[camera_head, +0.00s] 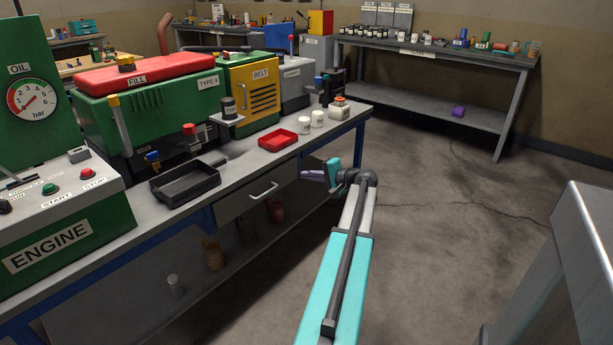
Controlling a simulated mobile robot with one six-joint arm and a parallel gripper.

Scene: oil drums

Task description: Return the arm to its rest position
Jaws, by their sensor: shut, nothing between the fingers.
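My arm (340,283), teal and grey, reaches up from the bottom of the view over the floor beside the workbench. It bends at a dark wrist near the bench's front edge. I cannot tell the exact gap between the fingers and the bench front.
The workbench (350,112) carries a green engine (158,103), a black tray (186,183), a red tray (278,139) and white jars (304,125). A grey surface (585,240) stands at the right. Open floor (450,215) lies between, and a long shelf table (440,92) stands behind.

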